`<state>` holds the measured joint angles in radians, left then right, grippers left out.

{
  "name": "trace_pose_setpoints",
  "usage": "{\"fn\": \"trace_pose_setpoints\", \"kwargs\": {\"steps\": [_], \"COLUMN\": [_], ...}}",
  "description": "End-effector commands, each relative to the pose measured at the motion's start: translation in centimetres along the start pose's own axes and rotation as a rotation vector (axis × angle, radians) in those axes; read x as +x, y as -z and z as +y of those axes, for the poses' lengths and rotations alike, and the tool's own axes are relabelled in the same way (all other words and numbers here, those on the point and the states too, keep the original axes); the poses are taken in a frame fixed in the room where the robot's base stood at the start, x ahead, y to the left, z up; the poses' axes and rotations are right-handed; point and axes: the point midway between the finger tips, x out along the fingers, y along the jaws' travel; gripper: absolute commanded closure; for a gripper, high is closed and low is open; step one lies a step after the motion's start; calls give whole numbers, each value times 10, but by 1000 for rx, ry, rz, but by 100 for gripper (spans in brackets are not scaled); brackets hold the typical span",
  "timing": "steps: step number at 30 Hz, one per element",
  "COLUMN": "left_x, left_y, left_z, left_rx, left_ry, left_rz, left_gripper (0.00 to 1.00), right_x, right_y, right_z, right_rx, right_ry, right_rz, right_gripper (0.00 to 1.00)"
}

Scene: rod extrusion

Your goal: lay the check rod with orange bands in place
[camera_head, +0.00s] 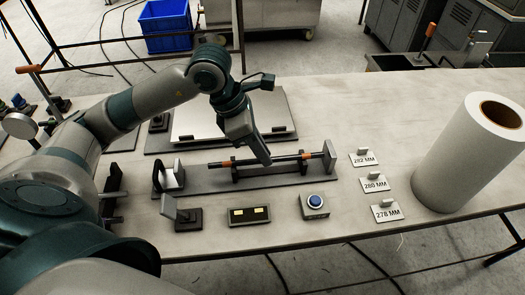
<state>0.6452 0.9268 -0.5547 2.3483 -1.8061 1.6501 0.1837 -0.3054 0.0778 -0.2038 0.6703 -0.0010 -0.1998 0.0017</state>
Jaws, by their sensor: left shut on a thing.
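The dark check rod (285,158) has an orange band near each end. It lies level, left to right, over a dark fixture base (262,181) with upright supports. My left gripper (266,162) reaches down from above and is shut on the rod near its middle. The rod's right end is close to the upright end plate (329,157); whether they touch is unclear. I cannot tell whether the rod rests fully on the supports. The gripper hides part of the rod. My right gripper is not in view.
Plates marked 282 MM (363,160), 280 MM (375,185) and 278 MM (387,214) stand to the right, beside a big white roll (465,160). A metal plate (200,120) lies behind.

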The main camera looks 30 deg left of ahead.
Motion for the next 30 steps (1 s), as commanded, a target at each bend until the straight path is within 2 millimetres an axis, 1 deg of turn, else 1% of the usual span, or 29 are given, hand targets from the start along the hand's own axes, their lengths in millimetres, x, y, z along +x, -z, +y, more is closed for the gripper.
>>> {"fn": "trace_pose_setpoints", "kwargs": {"steps": [12,13,14,15,16,30], "left_x": [1,1,1,1,1,2], "left_y": [0,0,0,0,0,1], "left_z": [0,0,0,0,0,0], "left_rx": [0,0,0,0,0,0], "left_ry": [-1,-1,-1,-1,-1,-1], "left_rz": [0,0,0,0,0,0], "left_gripper": [100,87,79,70,67,67], "right_x": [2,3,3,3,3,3], "right_y": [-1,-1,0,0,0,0], "right_z": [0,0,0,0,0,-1], "right_rx": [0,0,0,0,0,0], "right_ry": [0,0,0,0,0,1], "right_rz": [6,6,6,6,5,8], "right_gripper": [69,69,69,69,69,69]}}
